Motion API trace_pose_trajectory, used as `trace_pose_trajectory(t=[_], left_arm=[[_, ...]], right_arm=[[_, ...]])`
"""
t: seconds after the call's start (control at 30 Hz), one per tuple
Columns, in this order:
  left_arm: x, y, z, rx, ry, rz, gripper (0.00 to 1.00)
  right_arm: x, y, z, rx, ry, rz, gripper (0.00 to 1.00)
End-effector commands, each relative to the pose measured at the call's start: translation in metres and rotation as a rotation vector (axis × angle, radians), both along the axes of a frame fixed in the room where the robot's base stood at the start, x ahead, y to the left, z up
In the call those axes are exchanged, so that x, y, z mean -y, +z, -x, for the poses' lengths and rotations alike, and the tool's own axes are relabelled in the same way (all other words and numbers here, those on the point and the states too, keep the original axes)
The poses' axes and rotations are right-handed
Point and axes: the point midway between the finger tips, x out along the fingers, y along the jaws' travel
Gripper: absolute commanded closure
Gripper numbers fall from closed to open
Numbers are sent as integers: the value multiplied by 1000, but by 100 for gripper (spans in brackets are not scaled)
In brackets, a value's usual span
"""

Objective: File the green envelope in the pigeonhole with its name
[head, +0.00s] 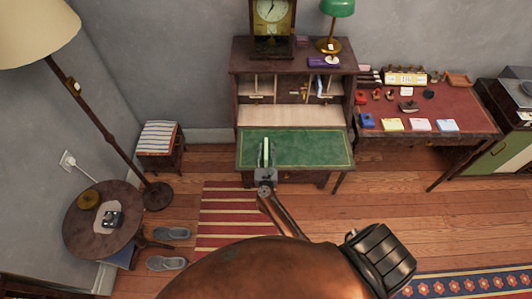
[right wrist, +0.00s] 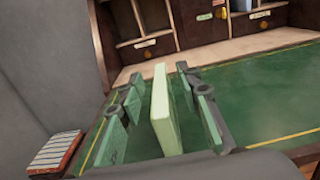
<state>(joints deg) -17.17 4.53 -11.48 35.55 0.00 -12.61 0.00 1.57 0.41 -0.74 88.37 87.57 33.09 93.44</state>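The green envelope (right wrist: 161,112) is a pale green flat block standing on edge between the fingers of my right gripper (right wrist: 162,112). In the right wrist view a gap shows on each side of it, so the fingers are open around it. In the head view my right gripper (head: 264,158) is over the front of the green desk top (head: 310,148). The pigeonholes (head: 290,88) are in the dark wooden hutch at the back of the desk. Small labels show on them, but the names are unreadable. My left gripper is not in view.
A clock (head: 271,15) and a green lamp (head: 333,20) stand on the hutch. Some pigeonholes hold papers (head: 319,85). A red-topped table (head: 450,100) with several small items stands at the right. A striped stool (head: 159,138) is at the left. The desk top is mostly clear.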

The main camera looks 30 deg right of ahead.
Motion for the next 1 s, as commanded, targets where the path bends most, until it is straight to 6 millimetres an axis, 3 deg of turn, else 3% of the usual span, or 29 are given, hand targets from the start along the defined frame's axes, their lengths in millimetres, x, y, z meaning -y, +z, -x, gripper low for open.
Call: trace_pose_trajectory(t=[0.3, 0.77, 1.0], left_arm=[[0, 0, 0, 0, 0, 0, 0], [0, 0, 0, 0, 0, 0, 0], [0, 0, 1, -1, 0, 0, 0]], right_arm=[[3, -1, -5, -1, -1, 1, 69], [3, -1, -5, -1, 0, 1, 100], [3, 0, -5, -1, 0, 1, 100]])
